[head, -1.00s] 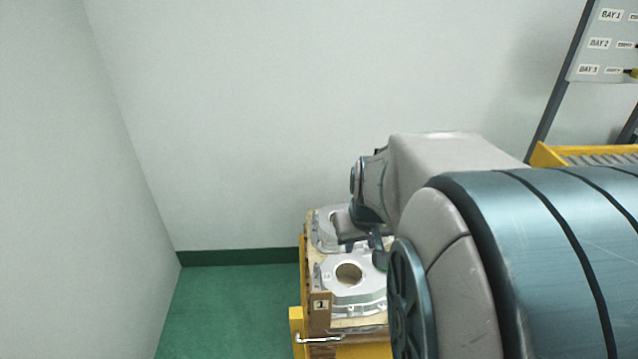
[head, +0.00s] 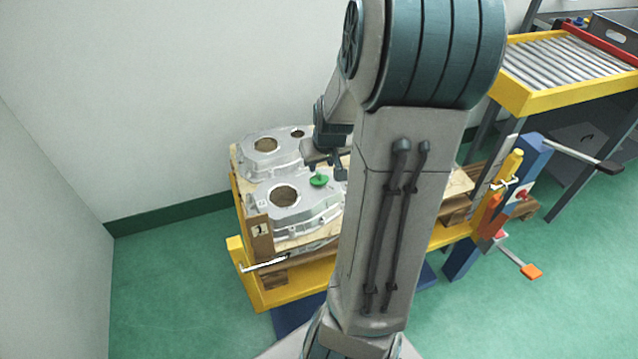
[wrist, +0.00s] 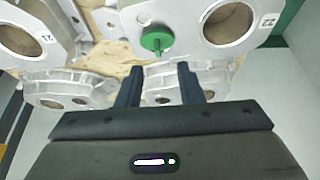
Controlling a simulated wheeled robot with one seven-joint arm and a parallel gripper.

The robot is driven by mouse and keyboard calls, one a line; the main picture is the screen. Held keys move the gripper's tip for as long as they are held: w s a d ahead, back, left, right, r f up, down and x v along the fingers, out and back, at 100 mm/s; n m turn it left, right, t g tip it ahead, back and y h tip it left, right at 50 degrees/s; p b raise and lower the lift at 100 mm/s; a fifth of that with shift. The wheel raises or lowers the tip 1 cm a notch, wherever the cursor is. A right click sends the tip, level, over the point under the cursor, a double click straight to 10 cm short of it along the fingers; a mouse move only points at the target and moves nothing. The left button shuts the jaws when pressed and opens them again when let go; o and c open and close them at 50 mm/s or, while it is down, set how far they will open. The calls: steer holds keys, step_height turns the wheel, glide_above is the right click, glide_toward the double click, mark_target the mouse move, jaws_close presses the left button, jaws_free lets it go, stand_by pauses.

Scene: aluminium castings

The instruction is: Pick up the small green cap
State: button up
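The small green cap (head: 319,181) sits on the near aluminium casting (head: 308,206), right of that casting's round hole. In the wrist view the cap (wrist: 157,40) is a round green disc with a small stem, ahead of my fingertips and centred between them. My gripper (head: 325,158) is above and just behind the cap in the head view. In the wrist view its two dark fingers (wrist: 160,70) are spread apart with nothing between them. The cap is apart from both fingers. My arm hides the right part of the casting.
A second casting (head: 262,150) lies behind on the same wooden pallet (head: 262,240), carried by a yellow lift frame (head: 290,292). A roller conveyor (head: 570,65) stands at the right. A wall is close behind. Green floor is free at the left.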

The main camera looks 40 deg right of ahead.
mark_target(319, 173)
steer(key=b+x, duration=0.2)
steer(key=x, duration=0.5)
steer(key=shift+w+d, duration=0.1)
steer(key=shift+d, duration=0.05)
jaws_close()
